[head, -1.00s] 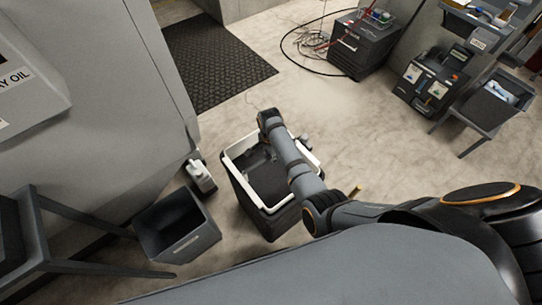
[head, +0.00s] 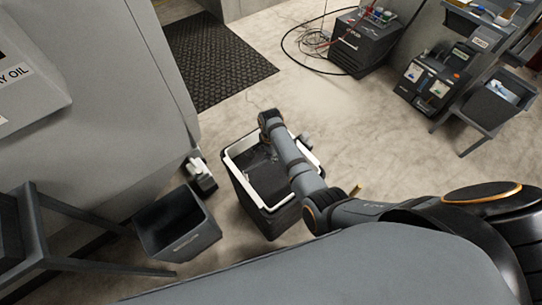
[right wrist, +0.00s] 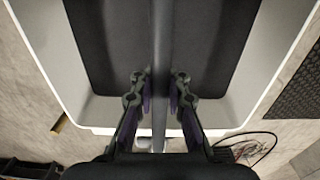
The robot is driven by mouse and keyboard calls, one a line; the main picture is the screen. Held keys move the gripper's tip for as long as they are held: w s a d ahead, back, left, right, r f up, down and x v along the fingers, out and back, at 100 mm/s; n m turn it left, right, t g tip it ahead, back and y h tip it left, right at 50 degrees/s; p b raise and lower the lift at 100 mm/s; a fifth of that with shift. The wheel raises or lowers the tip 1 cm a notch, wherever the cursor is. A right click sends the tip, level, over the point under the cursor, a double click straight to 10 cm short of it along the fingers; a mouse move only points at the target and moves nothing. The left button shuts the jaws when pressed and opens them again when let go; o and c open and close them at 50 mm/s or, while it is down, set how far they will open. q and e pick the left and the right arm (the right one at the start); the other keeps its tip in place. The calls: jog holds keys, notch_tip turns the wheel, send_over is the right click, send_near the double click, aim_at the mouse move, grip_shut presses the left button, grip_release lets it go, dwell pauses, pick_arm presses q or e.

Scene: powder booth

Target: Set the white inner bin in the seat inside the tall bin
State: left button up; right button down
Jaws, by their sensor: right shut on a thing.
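The tall bin (head: 258,212) is dark and stands on the floor at the middle of the head view. The white inner bin (head: 236,173) shows as a pale rim at the tall bin's top; its dark inside is partly hidden by my right arm. My right gripper (head: 271,153) is over the opening, small and dark there. In the right wrist view my right gripper (right wrist: 159,80) is shut on a grey bar that crosses the middle of the white inner bin (right wrist: 95,108). I cannot tell how deep the inner bin sits. My left gripper is not in view.
An open grey bin (head: 180,228) stands left of the tall bin, with a white bottle (head: 199,172) behind it. A dark table frame (head: 75,225) is at lower left. A black mat (head: 215,62) and a black cabinet (head: 362,42) lie farther back.

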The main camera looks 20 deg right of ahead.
jog(key=shift+f, duration=0.1)
jog(key=shift+f, duration=0.55)
dwell(0.6)
jog(key=c, duration=1.3)
grip_release()
jog(key=shift+o, duration=0.2)
notch_tip(320, 180, up, 8)
jog(key=shift+f, duration=0.25)
